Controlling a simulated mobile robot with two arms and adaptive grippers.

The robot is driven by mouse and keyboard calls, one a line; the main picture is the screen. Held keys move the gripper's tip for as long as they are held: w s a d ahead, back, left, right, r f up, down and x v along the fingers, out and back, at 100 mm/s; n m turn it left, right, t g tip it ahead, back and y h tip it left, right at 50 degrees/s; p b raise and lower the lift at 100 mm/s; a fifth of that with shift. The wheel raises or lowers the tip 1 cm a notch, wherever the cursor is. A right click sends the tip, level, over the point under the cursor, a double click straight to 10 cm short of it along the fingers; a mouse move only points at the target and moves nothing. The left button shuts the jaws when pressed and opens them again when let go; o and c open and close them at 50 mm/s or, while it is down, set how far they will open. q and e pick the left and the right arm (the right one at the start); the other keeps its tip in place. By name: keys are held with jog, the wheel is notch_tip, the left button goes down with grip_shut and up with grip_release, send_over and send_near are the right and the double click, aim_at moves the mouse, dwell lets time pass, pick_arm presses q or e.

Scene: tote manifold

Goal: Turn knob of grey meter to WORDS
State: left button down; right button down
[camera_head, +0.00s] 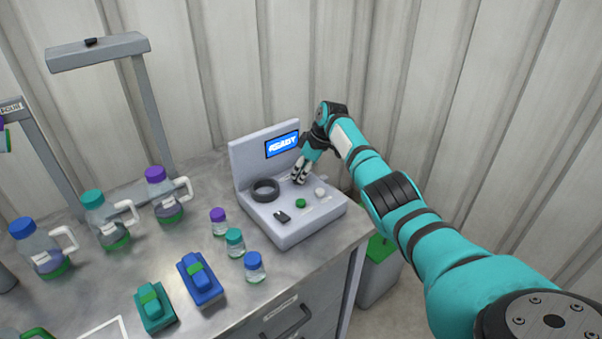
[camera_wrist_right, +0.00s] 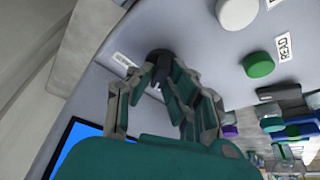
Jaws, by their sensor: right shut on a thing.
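The grey meter (camera_head: 290,232) stands at the right end of the bench, with a blue screen (camera_head: 282,145) reading READY. My right gripper (camera_head: 299,172) reaches down onto the back right of its panel. In the right wrist view my right gripper (camera_wrist_right: 160,84) has its fingers closed around a dark knob (camera_wrist_right: 159,55). A small label (camera_wrist_right: 124,60) lies beside the knob; its text is too small to read. The fingers hide part of the knob, and its pointer direction cannot be told. My left gripper is not in view.
A green button (camera_head: 300,203), a white button (camera_head: 320,192), a black ring (camera_head: 265,190) and a small dark item (camera_head: 282,216) are on the panel. Small vials (camera_head: 235,242) stand left of the meter. A green-lidded bin (camera_head: 380,248) stands right of the bench.

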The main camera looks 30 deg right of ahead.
jog(key=shift+f, duration=0.15)
jog(key=c, duration=1.3)
grip_release()
jog(key=shift+r, duration=0.3)
jog(key=v, duration=1.1)
jog(key=shift+d+r, duration=0.1)
jog(key=shift+r, duration=0.1)
